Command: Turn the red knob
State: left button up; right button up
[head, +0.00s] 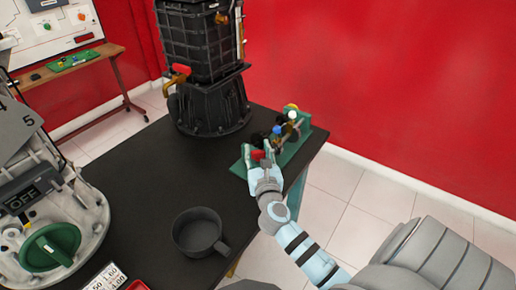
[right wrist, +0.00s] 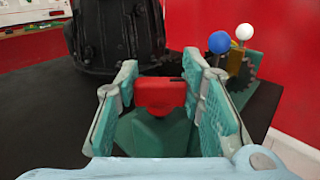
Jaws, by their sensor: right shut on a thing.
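The red knob (head: 258,155) is on the green-based device at the right end of the black table. In the right wrist view the red knob (right wrist: 160,94) sits on a dark green block (right wrist: 155,135), between the two pale teal fingers. My left gripper is in neither view.
The black table (head: 150,165) holds a large black engine part (head: 205,95) behind, a dark cup (head: 198,232) in front, and a grey machine with a green knob (head: 50,247) at left. Blue (right wrist: 219,43) and white (right wrist: 244,32) balls stand right of the gripper. A red wall (head: 400,90) lies beyond.

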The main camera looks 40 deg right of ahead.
jog(key=shift+a+m+g+h, duration=0.1)
jog(key=shift+m+g+h, duration=0.7)
jog(key=shift+m+h, duration=0.25)
jog(key=m+g+h+b, duration=0.1)
jog(key=m+g+h, duration=0.1)
jog(key=g+h, duration=0.1)
jog(key=shift+w+m, duration=0.1)
jog(key=shift+m, duration=0.15)
jog(key=m+g+h+b, duration=0.2)
jog(key=m+g+h, duration=0.1)
jog(key=g, duration=0.2)
jog(key=shift+f+m, duration=0.1)
jog(key=shift+m, duration=0.2)
jog(key=m+g+b, duration=0.2)
jog(key=g+b, duration=0.2)
jog(key=m+g+h+b, duration=0.1)
jog(key=m+g+b, duration=0.2)
jog(key=g+b, duration=0.1)
jog(key=shift+f, duration=0.1)
jog(key=shift+m+g+b, duration=0.5)
jog(key=shift+g+b, duration=0.05)
jog(key=shift+g, duration=0.45)
